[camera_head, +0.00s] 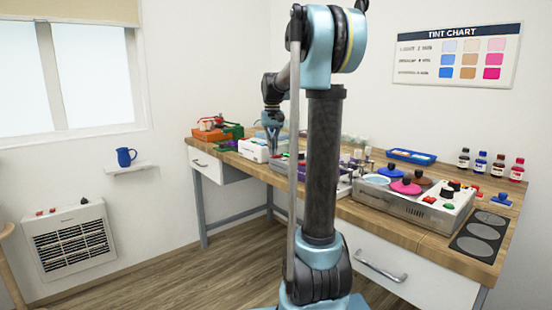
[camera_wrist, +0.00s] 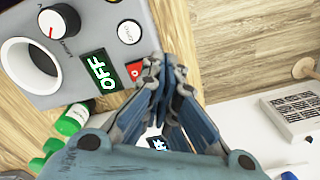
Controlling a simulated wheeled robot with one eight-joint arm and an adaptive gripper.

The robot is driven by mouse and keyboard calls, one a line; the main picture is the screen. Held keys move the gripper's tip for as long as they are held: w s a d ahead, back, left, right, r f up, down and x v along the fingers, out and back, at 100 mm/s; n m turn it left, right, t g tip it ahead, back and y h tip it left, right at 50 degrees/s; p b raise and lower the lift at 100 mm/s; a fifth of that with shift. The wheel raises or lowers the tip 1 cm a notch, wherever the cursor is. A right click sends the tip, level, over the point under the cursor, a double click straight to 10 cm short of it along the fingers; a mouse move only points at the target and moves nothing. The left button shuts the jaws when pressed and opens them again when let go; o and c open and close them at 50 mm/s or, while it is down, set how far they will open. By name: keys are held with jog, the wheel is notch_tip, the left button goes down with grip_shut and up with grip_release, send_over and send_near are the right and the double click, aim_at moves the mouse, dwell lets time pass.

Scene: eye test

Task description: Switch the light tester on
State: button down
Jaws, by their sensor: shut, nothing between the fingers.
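The light tester (camera_wrist: 95,25) fills the upper left of the wrist view as a grey panel. A small red switch (camera_wrist: 135,71) sits beside the display. My gripper (camera_wrist: 154,68) is shut and empty, its tips right beside the red switch; I cannot tell whether they touch. In the head view my gripper (camera_head: 271,138) points down over a white box (camera_head: 252,149), apparently the tester.
Green-capped bottles (camera_wrist: 72,120) lie or stand close below the tester. An orange and green item (camera_head: 212,130) is on the bench's far left end. A grey machine with coloured discs (camera_head: 420,210) stands at the right. My arm hides the bench's middle.

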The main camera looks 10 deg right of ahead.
aim_at(273, 158)
jog(key=shift+f, duration=0.5)
dwell(0.4)
notch_tip(273, 158, up, 7)
dwell(1.0)
jog(key=shift+s, duration=0.1)
jog(key=s+d+f+t, duration=0.1)
jog(key=s+f, duration=0.4)
jog(key=s, duration=0.5)
jog(key=s+f, duration=0.5)
jog(key=s, duration=0.5)
jog(key=s+f+t, duration=0.1)
jog(key=s+f, duration=1.4)
jog(key=f, duration=0.2)
jog(key=shift+s+d+f, duration=0.3)
jog(key=shift+d, duration=0.05)
